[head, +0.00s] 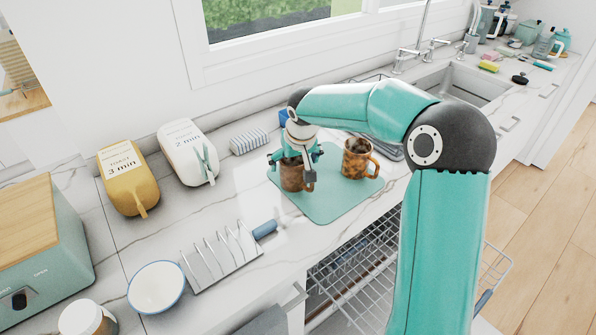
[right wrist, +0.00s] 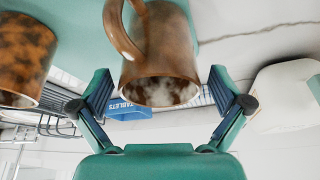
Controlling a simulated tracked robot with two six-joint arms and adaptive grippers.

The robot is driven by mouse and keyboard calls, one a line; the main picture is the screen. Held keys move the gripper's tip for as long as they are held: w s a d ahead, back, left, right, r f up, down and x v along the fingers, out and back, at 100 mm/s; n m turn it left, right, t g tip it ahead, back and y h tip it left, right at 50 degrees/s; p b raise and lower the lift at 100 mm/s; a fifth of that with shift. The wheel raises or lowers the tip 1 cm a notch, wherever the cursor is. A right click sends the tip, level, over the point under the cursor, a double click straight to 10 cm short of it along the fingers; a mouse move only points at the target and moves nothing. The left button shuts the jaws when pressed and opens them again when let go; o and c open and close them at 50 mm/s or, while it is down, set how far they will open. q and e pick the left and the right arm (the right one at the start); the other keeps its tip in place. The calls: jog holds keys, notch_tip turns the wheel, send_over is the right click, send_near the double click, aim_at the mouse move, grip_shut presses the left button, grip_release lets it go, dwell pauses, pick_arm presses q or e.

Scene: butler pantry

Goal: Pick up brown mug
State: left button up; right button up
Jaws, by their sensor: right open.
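A brown mug (head: 291,179) stands on the teal mat (head: 333,205), partly hidden in the head view by my right gripper (head: 297,160), which is above and around its top. In the right wrist view the brown mug (right wrist: 160,62) is between the spread fingers of my right gripper (right wrist: 160,92), with gaps on both sides; its handle (right wrist: 120,28) shows at its upper left. A second, mottled brown mug (head: 355,158) with an orange-brown handle stands to the right on the mat; it also shows in the right wrist view (right wrist: 22,58). My left gripper is out of view.
The sink (head: 462,82) is at upper right. An open wire rack (head: 357,270) is below the counter edge.

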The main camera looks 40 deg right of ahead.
jog(key=shift+x, duration=1.1)
jog(key=c, duration=1.3)
jog(key=shift+c, duration=0.4)
jog(key=shift+r, duration=0.15)
